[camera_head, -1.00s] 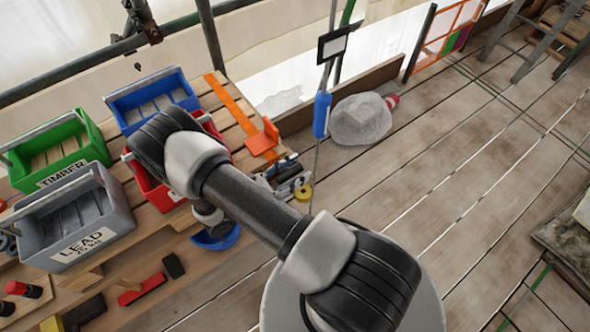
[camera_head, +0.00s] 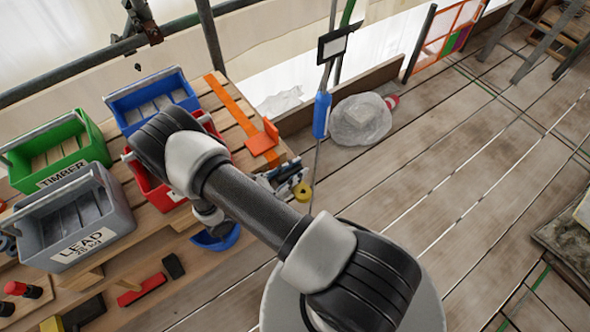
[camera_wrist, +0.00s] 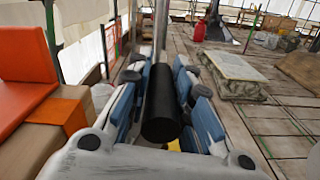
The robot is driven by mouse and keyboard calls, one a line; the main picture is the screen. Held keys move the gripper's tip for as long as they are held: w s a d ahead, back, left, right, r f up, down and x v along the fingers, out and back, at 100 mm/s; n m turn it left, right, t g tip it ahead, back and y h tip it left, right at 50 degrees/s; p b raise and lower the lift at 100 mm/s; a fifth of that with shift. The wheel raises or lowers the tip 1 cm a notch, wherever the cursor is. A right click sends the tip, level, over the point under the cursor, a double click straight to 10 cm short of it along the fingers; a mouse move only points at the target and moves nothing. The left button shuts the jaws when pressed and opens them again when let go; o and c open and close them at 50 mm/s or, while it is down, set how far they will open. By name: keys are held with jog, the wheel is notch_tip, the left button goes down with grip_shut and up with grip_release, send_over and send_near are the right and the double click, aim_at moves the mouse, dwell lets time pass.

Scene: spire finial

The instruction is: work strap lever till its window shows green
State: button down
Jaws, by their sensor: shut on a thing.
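My gripper (camera_wrist: 160,110) has its blue-and-grey fingers closed around a black cylindrical grip (camera_wrist: 160,100), which looks like the strap lever's handle. In the head view my gripper (camera_head: 285,180) is at the bench's right end, beside the orange strap's upright orange piece (camera_head: 263,139), partly hidden by my arm. The orange strap (camera_head: 232,104) runs along the bench. The orange piece also shows at the left of the wrist view (camera_wrist: 25,60). I cannot make out the lever's window or any green in it.
Blue (camera_head: 152,84), green (camera_head: 56,135), grey (camera_head: 72,240) and red bins stand on the bench at left. A pole with a dark-framed pale panel (camera_head: 333,45) and a blue cylinder (camera_head: 321,115) rises behind my gripper. Plank floor (camera_head: 450,170) is open at right.

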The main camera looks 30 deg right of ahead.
dwell(0.3)
jog(key=s+f+m+b, duration=0.1)
jog(key=s+f+m, duration=0.1)
jog(key=s, duration=0.1)
jog(key=shift+s+m+b, duration=0.25)
jog(key=shift+m+b, duration=0.05)
jog(key=shift+b, duration=0.05)
jog(key=c, duration=1.4)
grip_release()
jog(key=a, duration=1.2)
jog(key=shift+s, duration=0.15)
